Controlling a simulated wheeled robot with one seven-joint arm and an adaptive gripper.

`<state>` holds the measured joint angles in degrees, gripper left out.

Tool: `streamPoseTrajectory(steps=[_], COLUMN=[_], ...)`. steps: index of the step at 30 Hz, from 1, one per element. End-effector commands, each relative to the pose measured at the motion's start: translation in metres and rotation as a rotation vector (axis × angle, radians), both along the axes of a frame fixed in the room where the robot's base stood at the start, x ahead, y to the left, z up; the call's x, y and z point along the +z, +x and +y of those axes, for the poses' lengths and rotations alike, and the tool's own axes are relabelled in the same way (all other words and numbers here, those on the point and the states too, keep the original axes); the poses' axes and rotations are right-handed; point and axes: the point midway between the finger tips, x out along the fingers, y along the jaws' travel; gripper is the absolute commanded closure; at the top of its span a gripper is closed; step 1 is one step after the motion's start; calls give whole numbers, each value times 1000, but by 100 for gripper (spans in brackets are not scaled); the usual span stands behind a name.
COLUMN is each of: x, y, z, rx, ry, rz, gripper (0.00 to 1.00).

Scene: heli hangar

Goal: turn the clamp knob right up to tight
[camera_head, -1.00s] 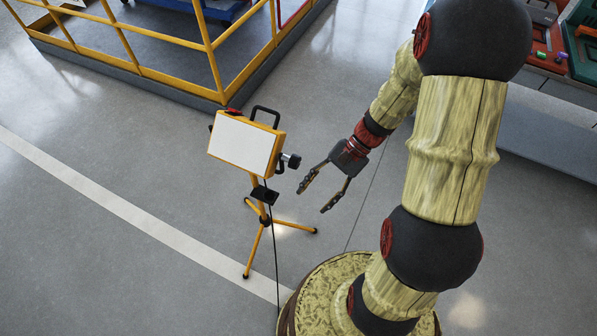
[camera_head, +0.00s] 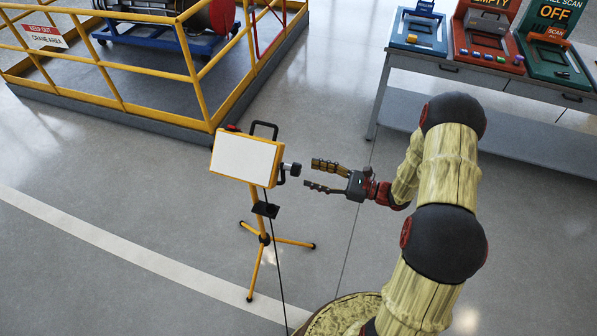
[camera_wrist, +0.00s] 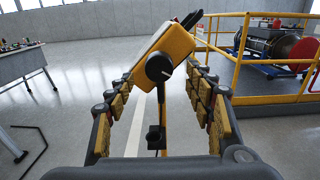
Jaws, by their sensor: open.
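The clamp knob (camera_head: 293,169) is a dark, round knob on the right side of a yellow work lamp (camera_head: 246,158) with a white face, standing on a yellow tripod. In the wrist view the knob (camera_wrist: 159,68) faces me, black with a pale mark across its face. My gripper (camera_head: 315,176) is open and empty, just right of the knob and pointing at it. In the wrist view its two fingers (camera_wrist: 163,95) spread left and right, with the knob between and beyond them. A gap seems to remain between fingertips and knob.
A yellow railing (camera_head: 190,60) with a keep-out sign stands behind the lamp. A grey bench (camera_head: 480,75) with coloured panels is at the back right. A black cable (camera_head: 278,245) hangs by the tripod (camera_head: 262,240). The floor around it is clear.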

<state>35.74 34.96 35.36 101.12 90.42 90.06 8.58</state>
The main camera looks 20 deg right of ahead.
Motion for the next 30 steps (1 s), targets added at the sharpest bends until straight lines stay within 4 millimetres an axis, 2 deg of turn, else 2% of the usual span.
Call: streamPoseTrajectory(steps=[6,12,23,30], x=[-1,-1,0,0], y=[20,33,37,37], z=[30,48,52,52], rx=[5,4,2,2], ry=[-1,0,-2,-2], rz=[1,1,1,1], gripper=[47,47,47,59])
